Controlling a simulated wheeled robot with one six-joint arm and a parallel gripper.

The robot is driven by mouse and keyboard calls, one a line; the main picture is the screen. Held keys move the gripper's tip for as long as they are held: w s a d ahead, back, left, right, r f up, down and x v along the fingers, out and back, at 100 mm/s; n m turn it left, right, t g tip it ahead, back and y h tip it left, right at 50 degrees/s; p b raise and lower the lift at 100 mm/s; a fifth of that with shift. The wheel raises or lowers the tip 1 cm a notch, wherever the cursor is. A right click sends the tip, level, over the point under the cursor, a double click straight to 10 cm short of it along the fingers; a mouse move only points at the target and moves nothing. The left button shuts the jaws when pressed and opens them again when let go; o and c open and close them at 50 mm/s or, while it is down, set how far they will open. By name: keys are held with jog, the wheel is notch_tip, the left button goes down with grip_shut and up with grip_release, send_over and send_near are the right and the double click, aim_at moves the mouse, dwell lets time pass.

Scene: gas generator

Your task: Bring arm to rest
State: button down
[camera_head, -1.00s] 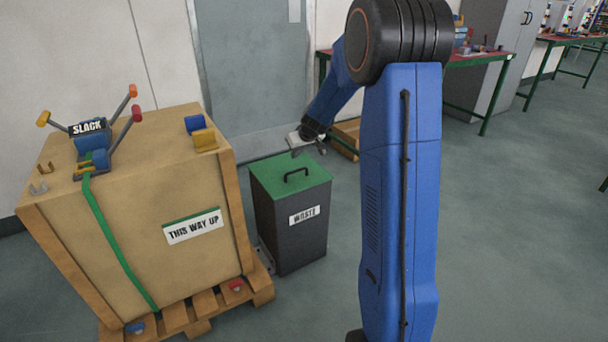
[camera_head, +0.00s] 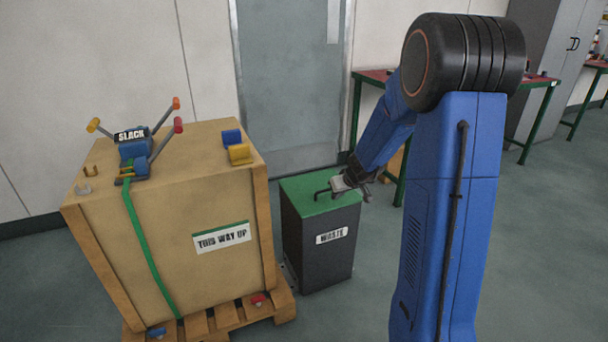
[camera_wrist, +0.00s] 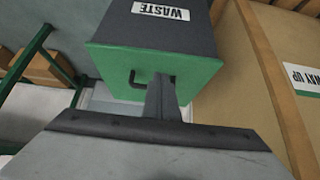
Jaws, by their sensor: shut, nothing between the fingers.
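My blue arm stands at the right of the head view, bent at its black joint. Its forearm slants down and left to my gripper (camera_head: 366,191), which shows small beside the lid of the waste bin (camera_head: 318,247). In the wrist view my gripper (camera_wrist: 163,88) is shut and empty, its fingers together in front of the bin's green lid (camera_wrist: 205,78). The black lid handle (camera_wrist: 137,82) shows just left of the fingers. I cannot tell how far the fingers are from the lid.
A wooden crate (camera_head: 170,230) marked THIS WAY UP stands on a pallet (camera_head: 228,318) left of the bin. A strap tensioner labelled SLACK (camera_head: 133,160) sits on top. A green-legged table (camera_head: 537,115) and a grey cabinet (camera_head: 548,50) are behind. Floor at far right is clear.

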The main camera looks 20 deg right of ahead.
jog(key=s+a+r+n+y, duration=0.1)
jog(key=s+a+r+y, duration=0.2)
jog(key=s+a+r, duration=1.25)
jog(key=s+a+m+g+h, duration=0.1)
jog(key=s+g+h, duration=0.1)
jog(key=s, duration=2.4)
jog(key=shift+r+h, duration=0.2)
jog(key=shift+h, duration=0.4)
